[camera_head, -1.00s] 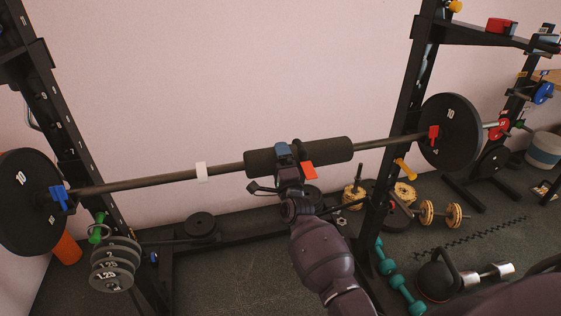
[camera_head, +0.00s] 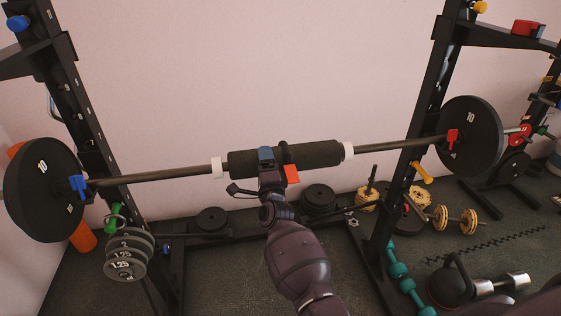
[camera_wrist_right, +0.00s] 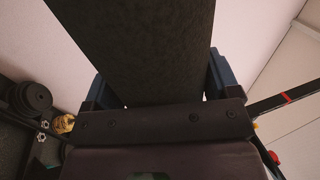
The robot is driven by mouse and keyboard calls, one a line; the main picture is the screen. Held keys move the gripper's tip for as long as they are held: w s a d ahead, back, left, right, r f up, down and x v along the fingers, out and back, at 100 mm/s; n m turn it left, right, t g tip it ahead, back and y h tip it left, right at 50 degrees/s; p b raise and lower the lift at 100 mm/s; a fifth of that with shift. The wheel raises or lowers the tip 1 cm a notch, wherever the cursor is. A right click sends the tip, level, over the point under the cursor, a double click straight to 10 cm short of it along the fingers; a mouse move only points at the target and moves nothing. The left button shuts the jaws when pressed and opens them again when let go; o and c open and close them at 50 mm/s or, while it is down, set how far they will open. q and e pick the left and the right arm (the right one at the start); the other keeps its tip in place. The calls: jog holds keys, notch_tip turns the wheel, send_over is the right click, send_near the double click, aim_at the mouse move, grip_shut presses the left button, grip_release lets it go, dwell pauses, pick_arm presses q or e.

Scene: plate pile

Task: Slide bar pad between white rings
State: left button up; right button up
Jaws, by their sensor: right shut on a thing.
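The black bar pad (camera_head: 315,154) sits around the barbell bar (camera_head: 390,144). One white ring (camera_head: 217,167) is just beyond the pad's left end, with a small gap. The other white ring (camera_head: 347,151) is close against its right end. My right gripper (camera_head: 266,156) is shut on the pad left of its middle. In the right wrist view the dark pad (camera_wrist_right: 135,50) runs up between the blue-edged fingers. My left gripper is not in view.
Black plates (camera_head: 42,190) and (camera_head: 470,137) load the bar's ends, with a blue clip (camera_head: 77,187) and a red clip (camera_head: 453,140) beside them. Rack uprights (camera_head: 430,110) stand at both sides. Dumbbells (camera_head: 470,222) and a kettlebell (camera_head: 452,285) lie on the right floor.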

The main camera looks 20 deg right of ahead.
jog(key=shift+a, duration=0.2)
jog(key=o, duration=1.1)
jog(key=shift+o, duration=0.2)
jog(key=v, duration=1)
jog(key=shift+s, duration=0.35)
jog(key=shift+f, duration=0.15)
jog(key=s+d+f+n+g+y, duration=0.1)
jog(key=s+f+n+g, duration=0.2)
jog(key=s+f+n, duration=0.2)
jog(key=s+d+f+n+g+y, duration=0.2)
jog(key=s+f+n, duration=0.3)
jog(key=s+n, duration=0.4)
jog(key=s+d+f+n+g+y, duration=0.1)
jog(key=s+f+n+g, duration=0.3)
jog(key=s, duration=1.1)
notch_tip(320, 180, down, 2)
jog(key=d+n, duration=0.1)
jog(key=n, duration=0.2)
jog(key=shift+s+n+y, duration=0.2)
jog(key=shift+n+y, duration=0.2)
